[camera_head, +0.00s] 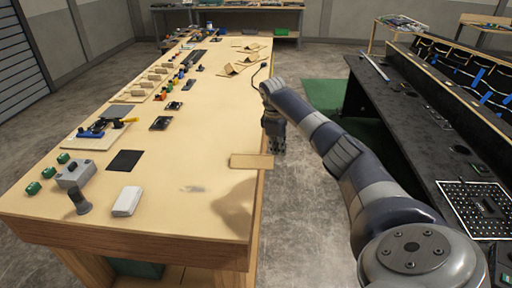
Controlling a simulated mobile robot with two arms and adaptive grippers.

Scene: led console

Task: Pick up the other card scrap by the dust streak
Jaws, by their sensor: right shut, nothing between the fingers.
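A flat tan card scrap (251,161) lies at the right edge of the wooden workbench (150,212). A faint grey dust streak (191,188) marks the bench top to the left of the scrap and nearer to me. My right gripper (277,149) points down at the bench's right edge, just beyond the scrap's right end. It is shut and empty. I cannot tell whether its fingers touch the scrap. My left gripper is out of view.
A white block (126,201), a black square (125,160) and a grey box (75,174) with a dark knob sit on the near left of the bench. Tan folded pieces (232,68) lie farther back. A dark console (425,130) stands right.

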